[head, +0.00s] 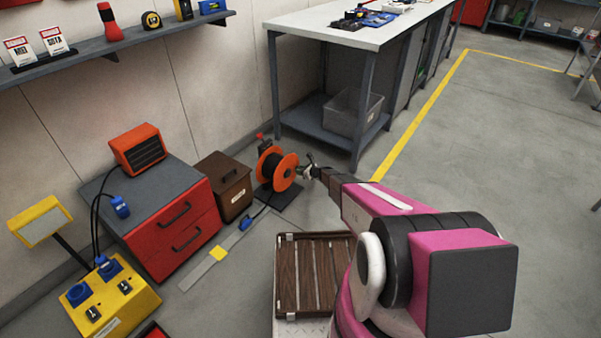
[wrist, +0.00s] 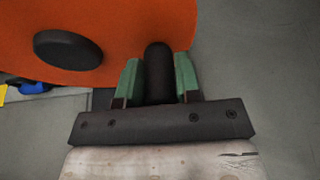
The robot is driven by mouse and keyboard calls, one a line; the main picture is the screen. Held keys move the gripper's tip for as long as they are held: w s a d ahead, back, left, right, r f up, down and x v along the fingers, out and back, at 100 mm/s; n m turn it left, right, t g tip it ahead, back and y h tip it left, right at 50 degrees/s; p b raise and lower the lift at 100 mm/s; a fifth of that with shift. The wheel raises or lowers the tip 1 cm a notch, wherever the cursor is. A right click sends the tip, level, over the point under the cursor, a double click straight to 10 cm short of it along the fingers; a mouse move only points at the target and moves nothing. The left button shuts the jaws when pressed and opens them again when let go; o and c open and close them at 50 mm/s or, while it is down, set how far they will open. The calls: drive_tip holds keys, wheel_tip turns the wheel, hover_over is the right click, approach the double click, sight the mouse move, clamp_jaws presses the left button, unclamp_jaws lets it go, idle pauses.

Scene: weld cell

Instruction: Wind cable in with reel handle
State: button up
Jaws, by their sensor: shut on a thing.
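The cable reel (head: 277,169) has orange flanges and a dark cable wound on it, and stands on a dark base on the floor. In the wrist view its orange flange (wrist: 130,25) fills the upper left, with a round black hub (wrist: 68,50) at its centre. My gripper (head: 310,171) is at the right side of the reel. In the wrist view its green fingers (wrist: 159,78) are shut on the black reel handle (wrist: 158,65), which stands between them. The cable (head: 260,213) runs from the reel to a blue plug (head: 245,223) on the floor.
A brown box (head: 224,185) and a red drawer cabinet (head: 170,220) stand left of the reel. A workbench (head: 345,27) with a grey bin (head: 352,110) is behind it. A slatted brown crate (head: 313,270) is in front. Open floor lies right of the yellow line.

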sight(291, 161)
drive_tip(key=shift+s+r, duration=0.15)
drive_tip(key=shift+r, duration=1.6)
drive_tip(key=shift+s+a+r, duration=0.15)
drive_tip(key=shift+r, duration=0.4)
drive_tip(key=shift+s+a+r, duration=0.2)
drive_tip(key=shift+r, duration=0.3)
drive_tip(key=shift+s+a+r, duration=0.15)
drive_tip(key=shift+r, duration=0.4)
drive_tip(key=shift+s+a+r, duration=0.45)
drive_tip(key=shift+s+r, duration=0.05)
drive_tip(key=shift+r, duration=0.15)
drive_tip(key=shift+s+a+r, duration=0.45)
drive_tip(key=shift+r, duration=0.15)
drive_tip(key=shift+r, duration=0.1)
